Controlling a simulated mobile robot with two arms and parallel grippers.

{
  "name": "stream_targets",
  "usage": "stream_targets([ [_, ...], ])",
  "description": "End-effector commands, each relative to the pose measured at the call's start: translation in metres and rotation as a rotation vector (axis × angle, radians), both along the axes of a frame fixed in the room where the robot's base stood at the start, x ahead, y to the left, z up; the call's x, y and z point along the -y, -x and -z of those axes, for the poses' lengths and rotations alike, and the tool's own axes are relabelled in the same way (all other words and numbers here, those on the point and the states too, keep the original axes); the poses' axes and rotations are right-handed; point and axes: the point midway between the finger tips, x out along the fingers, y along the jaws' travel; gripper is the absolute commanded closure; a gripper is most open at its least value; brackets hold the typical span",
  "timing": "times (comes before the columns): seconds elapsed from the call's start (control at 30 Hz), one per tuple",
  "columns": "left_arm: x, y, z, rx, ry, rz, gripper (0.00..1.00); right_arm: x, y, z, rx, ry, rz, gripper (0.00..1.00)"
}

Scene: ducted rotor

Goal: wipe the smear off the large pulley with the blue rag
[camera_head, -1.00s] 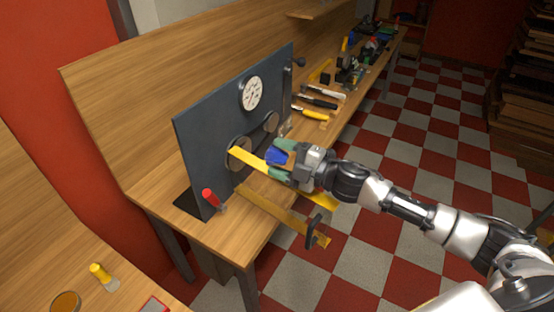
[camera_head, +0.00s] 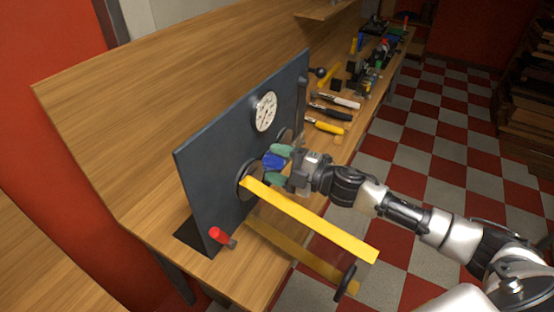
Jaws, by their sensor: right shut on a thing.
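The large pulley (camera_head: 243,190) is a grey disc low on the left part of a dark upright panel (camera_head: 213,165). The inner end of a yellow bar crosses its front. My right gripper (camera_head: 277,165) has green fingertips and is shut on the blue rag (camera_head: 273,161). It holds the rag close to the panel, at the upper right edge of the large pulley. I cannot tell whether the rag touches the pulley. I cannot make out the smear. My left gripper is out of view.
The yellow bar (camera_head: 320,225) sticks out toward me below the right gripper. A second pulley (camera_head: 285,134) is partly hidden behind the gripper. A white dial (camera_head: 265,111) sits above. Several hand tools (camera_head: 328,127) lie farther along the bench.

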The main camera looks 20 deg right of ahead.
Motion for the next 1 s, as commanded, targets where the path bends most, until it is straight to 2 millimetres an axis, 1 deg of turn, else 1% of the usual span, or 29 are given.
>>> stream_targets([
  [0.03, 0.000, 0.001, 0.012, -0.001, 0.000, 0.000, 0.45, 0.000, 0.000, 0.015, -0.002, -0.001, 0.001, 0.55],
  [0.17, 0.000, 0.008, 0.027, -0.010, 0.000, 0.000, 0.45, 0.000, 0.000, 0.037, -0.001, 0.000, 0.002, 0.55],
  [0.2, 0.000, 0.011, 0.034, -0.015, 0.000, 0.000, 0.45, 0.000, 0.000, 0.046, -0.002, -0.001, 0.001, 0.55],
  [0.33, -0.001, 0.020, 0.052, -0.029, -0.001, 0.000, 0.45, 0.000, 0.001, 0.073, -0.003, -0.002, 0.002, 0.55],
  [0.4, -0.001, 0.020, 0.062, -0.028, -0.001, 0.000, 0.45, 0.000, 0.001, 0.088, -0.001, 0.000, 0.002, 0.55],
  [0.5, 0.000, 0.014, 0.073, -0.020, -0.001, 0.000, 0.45, 0.000, 0.001, 0.104, 0.000, -0.001, 0.001, 0.55],
  [0.6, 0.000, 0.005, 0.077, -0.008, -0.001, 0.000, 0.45, 0.000, 0.001, 0.112, 0.000, 0.000, 0.001, 0.55],
  [0.7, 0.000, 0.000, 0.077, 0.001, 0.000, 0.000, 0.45, -0.001, -0.002, 0.113, 0.002, 0.000, 0.002, 0.55],
  [0.87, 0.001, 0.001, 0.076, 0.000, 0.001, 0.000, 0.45, -0.009, -0.011, 0.112, 0.003, -0.003, 0.002, 0.55],
  [1.0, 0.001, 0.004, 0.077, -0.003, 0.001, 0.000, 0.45, -0.019, -0.023, 0.112, 0.003, -0.001, 0.000, 0.55],
])
